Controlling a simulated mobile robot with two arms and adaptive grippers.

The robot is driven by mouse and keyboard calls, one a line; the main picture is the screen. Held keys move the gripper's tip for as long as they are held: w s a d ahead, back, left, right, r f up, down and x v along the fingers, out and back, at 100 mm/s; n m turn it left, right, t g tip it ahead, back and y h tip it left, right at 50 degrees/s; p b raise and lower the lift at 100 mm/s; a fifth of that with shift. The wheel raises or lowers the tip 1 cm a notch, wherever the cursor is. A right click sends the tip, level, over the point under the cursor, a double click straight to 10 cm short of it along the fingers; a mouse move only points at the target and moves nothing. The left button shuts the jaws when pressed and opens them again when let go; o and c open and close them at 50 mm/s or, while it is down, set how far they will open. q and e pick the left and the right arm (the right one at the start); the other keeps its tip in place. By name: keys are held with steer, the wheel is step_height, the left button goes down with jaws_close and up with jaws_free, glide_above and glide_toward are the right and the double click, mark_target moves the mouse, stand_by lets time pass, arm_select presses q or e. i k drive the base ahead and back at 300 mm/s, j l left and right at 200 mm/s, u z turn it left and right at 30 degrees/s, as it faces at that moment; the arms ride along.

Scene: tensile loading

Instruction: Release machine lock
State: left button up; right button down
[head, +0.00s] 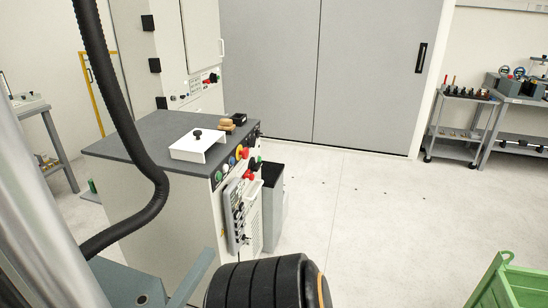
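A light machine cabinet (150,205) with a dark grey top (135,143) stands left of centre. Its right-hand face carries a control panel with a yellow button (239,152), a red button (245,153), green buttons and another red knob (248,175). A grey control box (236,215) with black knobs hangs below them. A taller cabinet behind has its own panel with a red button (213,78). I cannot tell which part is the machine lock. Neither of my grippers is in view.
A white bracket with a black knob (198,148) and a small wooden item (227,125) lie on the top. A grey bin (273,207) stands beside the cabinet. A green crate (508,284) is at lower right, a tool cart (460,125) far right. The middle floor is clear.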

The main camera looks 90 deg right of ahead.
mark_target(251, 177)
steer(key=l+z, duration=0.1)
steer(key=z, duration=2.5)
steer(key=i+l, duration=0.4)
steer(key=l, duration=0.15)
steer(key=i+l, duration=0.35)
steer(key=l, duration=0.2)
steer(key=i+l, duration=0.4)
steer(key=i+l+z, duration=0.1)
steer(key=i+l, duration=0.3)
steer(key=l, duration=0.25)
